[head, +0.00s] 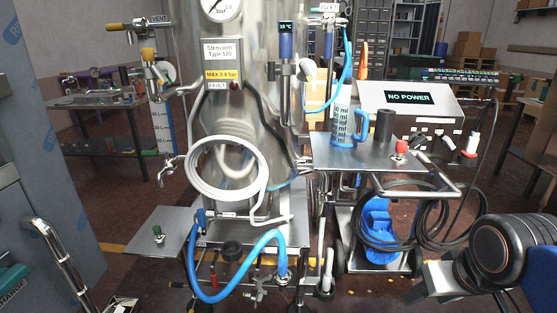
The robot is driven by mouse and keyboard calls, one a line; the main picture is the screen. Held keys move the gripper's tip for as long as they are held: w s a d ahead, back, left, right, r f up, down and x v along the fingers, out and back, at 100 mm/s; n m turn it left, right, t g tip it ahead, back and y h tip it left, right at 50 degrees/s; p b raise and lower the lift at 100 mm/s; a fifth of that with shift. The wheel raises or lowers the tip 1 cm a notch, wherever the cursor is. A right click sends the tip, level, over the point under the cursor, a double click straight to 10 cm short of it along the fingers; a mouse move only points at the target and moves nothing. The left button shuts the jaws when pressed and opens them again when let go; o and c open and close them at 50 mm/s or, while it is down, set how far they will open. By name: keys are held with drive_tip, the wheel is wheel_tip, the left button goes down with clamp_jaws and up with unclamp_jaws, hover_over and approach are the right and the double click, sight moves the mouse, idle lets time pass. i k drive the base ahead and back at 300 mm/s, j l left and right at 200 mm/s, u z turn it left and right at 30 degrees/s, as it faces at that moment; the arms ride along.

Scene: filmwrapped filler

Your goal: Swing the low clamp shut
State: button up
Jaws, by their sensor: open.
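Low on the tank's frame, below the steel tank (225,130), there is a small grey metal fitting with stubby arms (258,293) that may be the low clamp. It is too small to tell whether it is open or shut. A blue hose (240,270) loops down in front of the frame and ends at a fitting (282,276) just right of and above it. A dark round knob (232,250) sits above and to its left. Part of my arm shows at the right edge, well away from the fitting. I cannot make out my gripper's jaws.
A steel side shelf (160,244) with a green knob projects at left. A cart (335,150) at right carries a blue-handled jug (345,125) and a box reading "NO POWER" (408,97). Black cables (400,240) hang below it. A curved metal handle (60,250) stands at left.

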sight(261, 295)
drive_tip(key=i+j, duration=0.1)
drive_tip(key=j, duration=0.35)
drive_tip(key=i+j, duration=0.1)
drive_tip(key=j, duration=0.35)
drive_tip(key=i+j, duration=0.1)
drive_tip(key=j, duration=0.35)
drive_tip(key=i+j, duration=0.1)
drive_tip(key=j, duration=0.35)
drive_tip(key=k, duration=0.5)
drive_tip(key=j+z, duration=0.05)
